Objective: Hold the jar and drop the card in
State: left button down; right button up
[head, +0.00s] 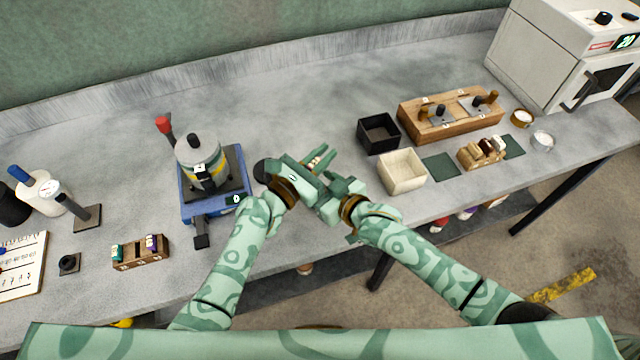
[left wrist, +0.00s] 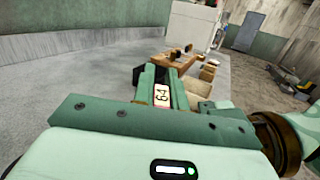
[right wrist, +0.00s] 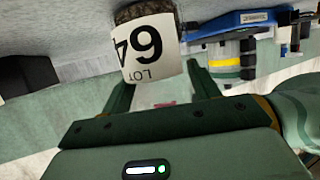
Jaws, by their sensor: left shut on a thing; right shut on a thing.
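My left gripper (head: 335,167) is above the counter, close to my right gripper (head: 328,207), and the two overlap in the head view. In the left wrist view a small cream card (left wrist: 162,95) marked 64, with a red edge, sits between the left fingers, which are shut on it. In the right wrist view the jar (right wrist: 148,48) shows upside down, with dark grainy contents and a white LOT 64 label, at the fingertips of the right gripper, shut on it. The jar's mouth is hard to make out. The head view mostly hides both things.
A blue scale (head: 190,207) bearing a metal vessel (head: 200,160) stands left of my grippers. A black bin (head: 378,133), a cream bin (head: 402,171) and a wooden stand (head: 450,113) are to the right. The counter behind my grippers is clear.

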aim_at(325, 173)
pick_arm(q)
jog(key=shift+n+y, duration=0.4)
jog(key=shift+y, duration=0.1)
jog(key=f, duration=0.3)
jog(key=s+f, duration=0.1)
jog(key=shift+d+f, duration=0.25)
jog(key=shift+f, duration=0.05)
pick_arm(e)
jog(key=shift+a+r, duration=0.4)
jog(key=shift+a, duration=0.05)
pick_arm(q)
jog(key=c, duration=1.3)
grip_release()
jog(key=shift+c, duration=0.2)
pick_arm(e)
jog(key=shift+a, duration=0.1)
jog(key=shift+w+f, duration=0.3)
jog(key=shift+w, duration=0.3)
jog(key=shift+s, duration=0.1)
pick_arm(q)
jog(key=shift+m+h, duration=0.4)
jog(key=shift+h, duration=0.1)
jog(key=s+a+r, duration=0.1)
jog(key=a, duration=0.1)
jog(key=s+a+r, duration=0.1)
jog(key=s+a, duration=0.1)
jog(key=s+a+r, duration=0.1)
jog(key=a+r, duration=0.1)
jog(key=shift+s+a, duration=0.2)
jog(key=shift+s, duration=0.2)
